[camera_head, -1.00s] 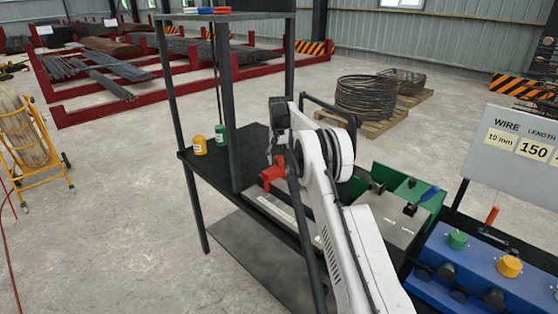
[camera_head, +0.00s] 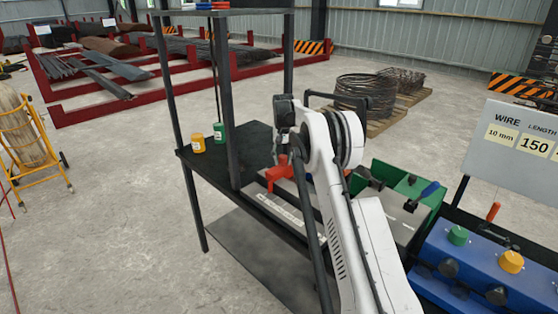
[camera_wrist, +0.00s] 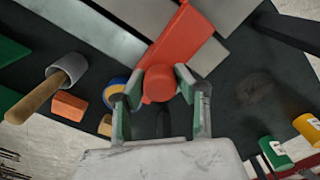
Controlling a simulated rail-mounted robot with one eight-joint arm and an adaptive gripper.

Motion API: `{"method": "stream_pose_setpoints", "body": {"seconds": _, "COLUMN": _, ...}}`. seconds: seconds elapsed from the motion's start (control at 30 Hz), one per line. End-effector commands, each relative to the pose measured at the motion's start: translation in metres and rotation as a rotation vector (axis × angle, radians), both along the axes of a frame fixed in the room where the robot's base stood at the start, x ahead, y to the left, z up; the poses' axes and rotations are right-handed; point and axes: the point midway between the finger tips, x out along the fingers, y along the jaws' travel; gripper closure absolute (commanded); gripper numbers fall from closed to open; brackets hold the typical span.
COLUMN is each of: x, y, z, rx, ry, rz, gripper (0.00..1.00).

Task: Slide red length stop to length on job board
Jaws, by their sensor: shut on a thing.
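The red length stop (camera_head: 279,172) sits over the bench beside a pale marked scale strip (camera_head: 280,208). In the wrist view the stop (camera_wrist: 185,42) lies across grey metal strips, with its rounded red knob between my fingers. My gripper (camera_wrist: 158,84) is shut on this knob, one finger on each side. In the head view my gripper (camera_head: 286,146) is partly hidden by my own arm. The scale's figures are too small to read. The job board (camera_head: 520,138) at the right reads wire 10 mm, length 150.
A shelf post (camera_head: 230,110) stands left of my arm. Yellow (camera_head: 198,144) and green (camera_head: 219,133) cans stand on the bench's left end. A blue control box (camera_head: 480,262) is at the right.

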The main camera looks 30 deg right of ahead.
Motion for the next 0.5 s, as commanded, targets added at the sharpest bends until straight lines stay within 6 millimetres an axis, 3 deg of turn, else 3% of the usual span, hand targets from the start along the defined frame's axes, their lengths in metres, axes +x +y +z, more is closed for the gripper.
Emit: {"method": "stream_pose_setpoints", "body": {"seconds": 0.5, "x": -0.083, "y": -0.027, "z": -0.003, "rx": 0.0, "ry": 0.001, "rz": -0.002, "gripper": 1.0}}
